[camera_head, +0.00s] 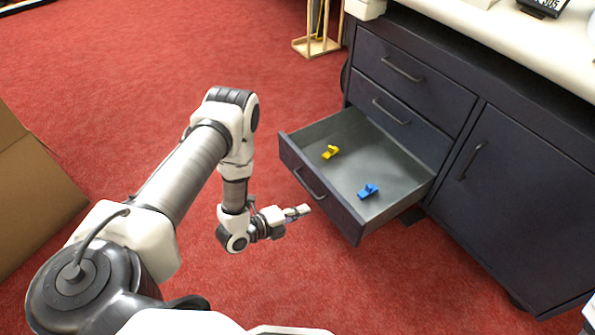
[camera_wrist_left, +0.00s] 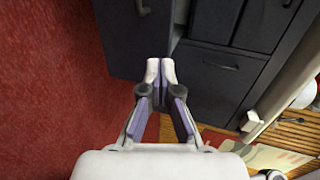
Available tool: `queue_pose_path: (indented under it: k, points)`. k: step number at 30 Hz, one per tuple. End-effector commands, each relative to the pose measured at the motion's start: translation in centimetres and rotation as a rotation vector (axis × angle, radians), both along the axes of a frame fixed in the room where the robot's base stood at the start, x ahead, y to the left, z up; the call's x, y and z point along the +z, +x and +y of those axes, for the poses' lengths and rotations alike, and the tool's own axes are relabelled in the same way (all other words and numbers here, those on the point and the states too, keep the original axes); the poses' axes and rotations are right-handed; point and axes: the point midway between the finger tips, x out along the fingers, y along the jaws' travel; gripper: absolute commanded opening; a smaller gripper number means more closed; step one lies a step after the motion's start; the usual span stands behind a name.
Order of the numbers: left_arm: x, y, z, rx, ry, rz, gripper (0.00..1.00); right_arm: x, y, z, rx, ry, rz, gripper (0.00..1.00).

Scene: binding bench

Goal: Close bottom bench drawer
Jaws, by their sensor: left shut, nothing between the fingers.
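The bottom bench drawer (camera_head: 321,189) is pulled well out of the dark bench in the head view. Its front has a bar handle (camera_head: 309,184), and its grey inside is open to view. A yellow clip-like piece (camera_head: 330,152) and a blue one (camera_head: 368,190) lie in it. My left gripper (camera_head: 308,209) is shut and empty, just outside the drawer front near the handle. In the left wrist view its fingertips (camera_wrist_left: 160,68) are together beside the dark drawer front (camera_wrist_left: 125,42). I cannot tell whether they touch it. My right gripper is not in view.
Two upper drawers (camera_head: 411,64) and a cabinet door (camera_head: 495,185) of the bench are shut. A cardboard box (camera_head: 30,195) stands at the left. A wooden stand (camera_head: 316,44) is at the back. The red carpet (camera_head: 330,285) in front of the drawer is clear.

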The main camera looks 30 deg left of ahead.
Motion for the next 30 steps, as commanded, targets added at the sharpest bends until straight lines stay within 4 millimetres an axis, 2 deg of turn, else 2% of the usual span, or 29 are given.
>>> queue_pose_path:
  k: [1, 6, 12, 17, 30]
  points:
    - [-1.0, 1.1, -0.6, -0.005, 0.001, -0.004, 0.00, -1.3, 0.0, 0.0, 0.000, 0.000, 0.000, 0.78]
    - [-2.1, 4.4, -1.9, -0.005, 0.000, -0.003, 0.00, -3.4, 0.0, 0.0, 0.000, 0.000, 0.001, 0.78]
    - [-2.1, 7.6, -3.2, -0.002, 0.000, -0.003, 0.00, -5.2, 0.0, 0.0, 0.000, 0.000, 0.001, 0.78]
    - [-1.8, 8.6, -3.6, -0.001, 0.000, 0.000, 0.00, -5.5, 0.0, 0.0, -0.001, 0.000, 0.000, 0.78]
    - [-1.7, 8.9, -3.7, 0.000, 0.000, 0.000, 0.00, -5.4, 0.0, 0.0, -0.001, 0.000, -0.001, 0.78]
